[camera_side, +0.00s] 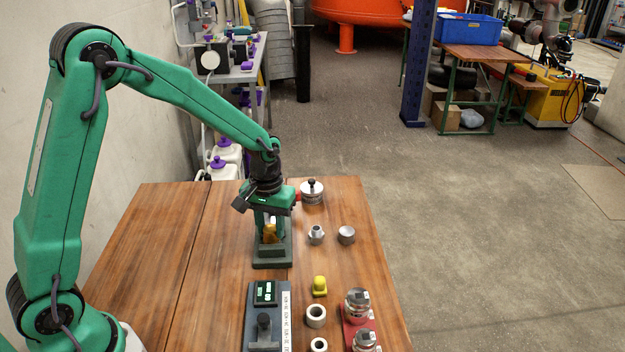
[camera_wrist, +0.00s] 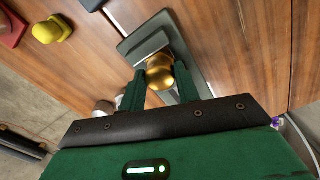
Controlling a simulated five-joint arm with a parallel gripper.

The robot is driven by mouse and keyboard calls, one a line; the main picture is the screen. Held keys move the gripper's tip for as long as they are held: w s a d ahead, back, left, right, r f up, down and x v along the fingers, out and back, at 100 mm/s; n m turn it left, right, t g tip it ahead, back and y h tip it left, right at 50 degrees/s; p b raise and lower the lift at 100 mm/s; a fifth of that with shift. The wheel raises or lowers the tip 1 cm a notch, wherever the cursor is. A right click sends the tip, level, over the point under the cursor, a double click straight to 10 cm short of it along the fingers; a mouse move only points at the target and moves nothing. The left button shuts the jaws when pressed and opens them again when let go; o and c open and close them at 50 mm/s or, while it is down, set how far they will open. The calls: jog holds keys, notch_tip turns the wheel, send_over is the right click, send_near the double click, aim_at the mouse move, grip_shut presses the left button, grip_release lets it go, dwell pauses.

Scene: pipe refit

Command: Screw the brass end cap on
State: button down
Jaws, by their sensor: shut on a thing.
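The brass end cap (camera_side: 270,232) is between the fingers of my gripper (camera_side: 268,222), low over a grey-green stand (camera_side: 270,260) on the wooden table. In the wrist view the brass piece (camera_wrist: 160,72) shows as a shiny rounded form between the green fingertips of my gripper (camera_wrist: 158,85). The stand's base plate (camera_wrist: 150,35) lies behind it in that view. My gripper is shut on the cap and points down. Whether the cap's thread meets a pipe is hidden by the fingers and the stand.
Metal fittings (camera_side: 316,235) and a round silver piece (camera_side: 312,192) stand right of the stand. A yellow part (camera_side: 320,286), white rings (camera_side: 316,316), a grey device (camera_side: 264,318) and a red holder with metal fittings (camera_side: 358,305) are nearer the front. The table's left part is clear.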

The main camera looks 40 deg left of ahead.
jog(key=m, duration=0.4)
jog(key=shift+s, duration=0.1)
jog(key=shift+s+f+m, duration=0.1)
jog(key=shift+m, duration=0.8)
jog(key=shift+m, duration=0.3)
jog(key=shift+m, duration=2.7)
jog(key=shift+m, duration=0.5)
jog(key=c, duration=2.2)
grip_release()
jog(key=shift+m, duration=2.5)
